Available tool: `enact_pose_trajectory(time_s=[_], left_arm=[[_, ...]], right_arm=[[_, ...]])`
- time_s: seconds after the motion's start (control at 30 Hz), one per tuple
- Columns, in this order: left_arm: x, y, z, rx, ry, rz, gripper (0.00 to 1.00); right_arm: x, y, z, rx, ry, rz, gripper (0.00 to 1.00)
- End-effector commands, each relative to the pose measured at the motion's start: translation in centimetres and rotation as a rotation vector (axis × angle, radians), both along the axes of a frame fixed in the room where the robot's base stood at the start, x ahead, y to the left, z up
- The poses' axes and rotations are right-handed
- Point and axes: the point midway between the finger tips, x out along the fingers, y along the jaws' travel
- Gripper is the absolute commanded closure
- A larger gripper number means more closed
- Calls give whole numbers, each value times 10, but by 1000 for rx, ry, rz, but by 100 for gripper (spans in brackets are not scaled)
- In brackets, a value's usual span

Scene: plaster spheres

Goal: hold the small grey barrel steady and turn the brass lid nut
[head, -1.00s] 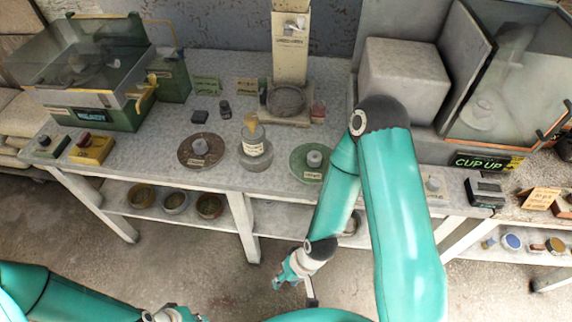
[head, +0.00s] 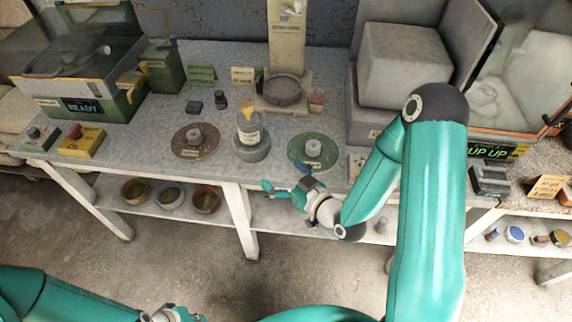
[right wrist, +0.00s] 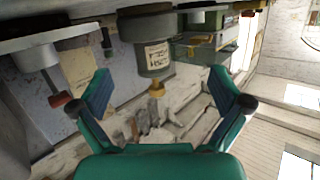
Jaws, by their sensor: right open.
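The small grey barrel (head: 251,135) has a pale label and stands upright on a round grey base (head: 250,152) on the bench. The brass lid nut (head: 246,107) sits on its top. In the right wrist view the barrel (right wrist: 152,57) appears upside down, with the nut (right wrist: 156,88) between and beyond my fingers. My right gripper (head: 285,179) is open and empty at the bench's front edge, to the right of and nearer than the barrel, touching neither. My left gripper (head: 172,313) is low at the bottom edge, away from the bench; its fingers are partly cut off.
A brown disc (head: 181,147) and a green disc (head: 297,157), each bearing a small grey cylinder, flank the barrel. Behind it stands a cream column (head: 287,45) with a dish. A yellow switch box (head: 82,145) is at left. Bowls (head: 171,198) sit on the lower shelf.

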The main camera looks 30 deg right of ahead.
Motion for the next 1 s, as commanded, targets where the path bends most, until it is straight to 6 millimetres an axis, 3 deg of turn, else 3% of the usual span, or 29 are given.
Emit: enact_pose_trajectory(time_s=[0.1,0.2,0.37,0.6,0.63,0.7,1.0], left_arm=[[0,0,-7,0,0,0,100],[0,0,-10,0,0,0,100],[0,0,-22,0,0,0,100],[0,0,-56,0,0,0,100],[0,0,-57,0,1,0,100],[0,0,-38,0,1,0,100],[0,0,-18,0,0,0,100]], right_arm=[[3,-12,28,-21,-151,-21,0],[4,-17,41,-28,-213,-29,0],[11,-16,41,-33,-230,-28,0],[30,-11,39,-32,-232,-27,0],[34,-10,41,-28,-231,-29,0],[50,-7,49,-27,-224,-27,0],[109,6,48,-26,-224,-28,0]])
